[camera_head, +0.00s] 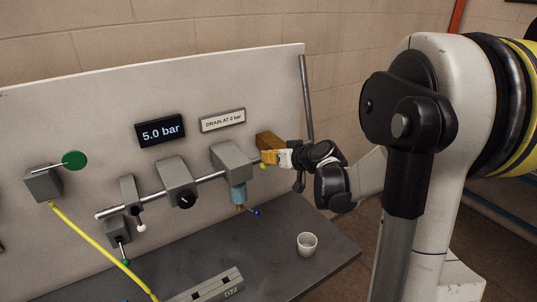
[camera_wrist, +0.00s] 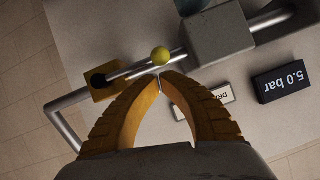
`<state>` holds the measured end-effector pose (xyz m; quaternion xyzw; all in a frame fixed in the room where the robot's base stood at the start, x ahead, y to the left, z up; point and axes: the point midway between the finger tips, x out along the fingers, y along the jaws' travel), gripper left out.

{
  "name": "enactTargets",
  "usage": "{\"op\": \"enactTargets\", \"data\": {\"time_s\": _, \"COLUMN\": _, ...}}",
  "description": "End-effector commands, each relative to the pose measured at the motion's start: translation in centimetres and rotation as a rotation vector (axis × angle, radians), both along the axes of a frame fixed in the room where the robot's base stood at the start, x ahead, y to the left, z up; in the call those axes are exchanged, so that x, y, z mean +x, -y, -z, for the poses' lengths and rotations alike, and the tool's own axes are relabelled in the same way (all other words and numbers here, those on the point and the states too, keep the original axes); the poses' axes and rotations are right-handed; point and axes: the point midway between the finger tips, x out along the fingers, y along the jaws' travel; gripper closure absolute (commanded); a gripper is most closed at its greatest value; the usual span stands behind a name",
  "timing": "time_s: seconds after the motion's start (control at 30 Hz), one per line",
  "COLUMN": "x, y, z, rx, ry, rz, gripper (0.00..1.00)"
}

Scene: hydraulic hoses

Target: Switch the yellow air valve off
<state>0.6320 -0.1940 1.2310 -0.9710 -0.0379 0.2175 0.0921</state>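The yellow air valve is a brass block (camera_head: 270,141) at the right end of the pipe on the board. In the wrist view its body (camera_wrist: 104,80) is at the left, and a metal lever runs from it to a yellow ball knob (camera_wrist: 161,56). The lever lies roughly along the pipe. The knob also shows in the head view (camera_head: 263,166). My gripper (camera_wrist: 163,76) has its yellow fingertips together just below the knob in the wrist view, with nothing seen between them. I cannot tell whether they touch the knob. My gripper (camera_head: 268,157) partly covers the valve in the head view.
A display (camera_head: 160,131) reads 5.0 bar, beside a sign (camera_head: 222,120) reading "DRAIN AT 0 bar". Grey units (camera_head: 177,180) sit along the pipe. A blue-tipped lever (camera_head: 255,212) hangs below one. A yellow hose (camera_head: 95,246) runs at the left.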

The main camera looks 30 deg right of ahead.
Motion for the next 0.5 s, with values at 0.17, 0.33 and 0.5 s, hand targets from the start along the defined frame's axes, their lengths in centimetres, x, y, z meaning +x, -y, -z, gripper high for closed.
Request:
{"op": "enactTargets", "data": {"time_s": 0.17, "x": 0.00, "y": -0.03, "z": 0.03, "rx": -0.004, "ry": 0.000, "rz": 0.000, "gripper": 1.00}}
{"op": "enactTargets", "data": {"time_s": 0.33, "x": -0.01, "y": -0.19, "z": 0.35, "rx": -0.038, "ry": 0.001, "rz": 0.000, "gripper": 1.00}}
{"op": "enactTargets", "data": {"time_s": 0.5, "x": -0.03, "y": -0.25, "z": 0.52, "rx": -0.064, "ry": 0.002, "rz": -0.001, "gripper": 1.00}}
